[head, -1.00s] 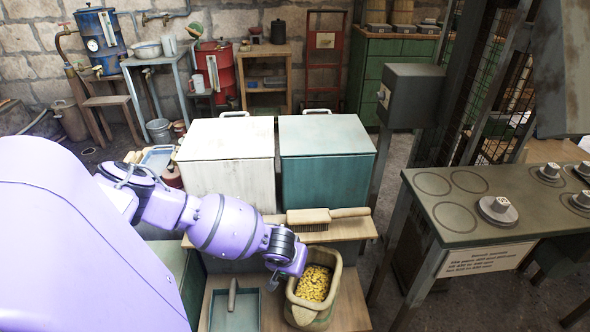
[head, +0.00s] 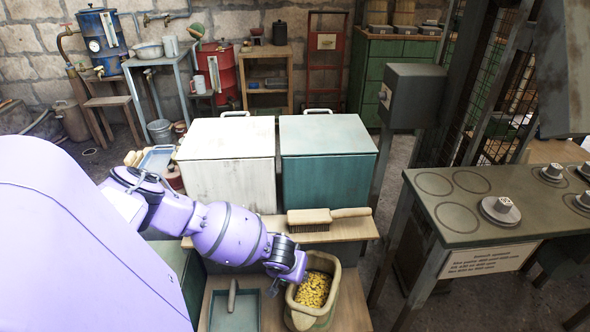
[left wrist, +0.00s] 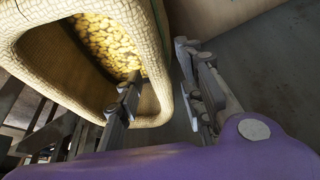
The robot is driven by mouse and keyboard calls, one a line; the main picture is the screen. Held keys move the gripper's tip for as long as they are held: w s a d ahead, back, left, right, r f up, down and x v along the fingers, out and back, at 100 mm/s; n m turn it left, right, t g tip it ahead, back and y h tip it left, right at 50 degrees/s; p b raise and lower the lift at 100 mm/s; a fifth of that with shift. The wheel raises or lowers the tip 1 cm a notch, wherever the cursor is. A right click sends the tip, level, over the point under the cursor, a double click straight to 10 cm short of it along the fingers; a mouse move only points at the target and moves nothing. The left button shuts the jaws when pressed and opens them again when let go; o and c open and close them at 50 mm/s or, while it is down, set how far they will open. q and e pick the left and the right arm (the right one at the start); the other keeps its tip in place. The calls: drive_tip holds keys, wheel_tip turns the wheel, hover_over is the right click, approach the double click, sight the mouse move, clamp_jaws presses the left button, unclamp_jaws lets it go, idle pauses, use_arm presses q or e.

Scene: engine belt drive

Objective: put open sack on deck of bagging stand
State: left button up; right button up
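The open sack (head: 328,312), tan and woven with a thick rim, stands upright on a low wooden surface in the head view. It holds yellow grains or pieces. It also fills the upper left of the left wrist view (left wrist: 52,62). My left gripper (left wrist: 158,60) is open at the sack's rim, one finger over the mouth and the other outside the wall. I cannot tell whether either finger touches the wall. In the head view its fingers are mostly hidden by the wrist. My right gripper is not in view. I cannot tell which surface is the bagging stand's deck.
A blue-grey tray (head: 245,318) with a handled tool lies left of the sack. A brush (head: 308,225) lies on a ledge behind it, before white (head: 226,160) and teal (head: 327,160) bins. A dark table (head: 480,222) with circles and weights stands at right.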

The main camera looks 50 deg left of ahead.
use_arm(q)
drive_tip(key=p+v, duration=0.3)
drive_tip(key=v, duration=0.9)
drive_tip(key=m+h, duration=0.2)
hover_over(296, 318)
drive_tip(key=s+d, duration=0.2)
wheel_tip(296, 318, down, 6)
drive_tip(key=s+d+f+m+h, duration=0.3)
drive_tip(key=s+d+f, duration=0.1)
drive_tip(key=s+d, duration=0.8)
drive_tip(key=s+a+r+m+t+y, duration=0.1)
drive_tip(key=s+a+r+t+y, duration=0.1)
drive_tip(key=s, duration=1)
drive_tip(key=shift+s+t+y, duration=0.35)
drive_tip(key=shift+t+y, duration=0.05)
drive_tip(key=shift+y, duration=0.2)
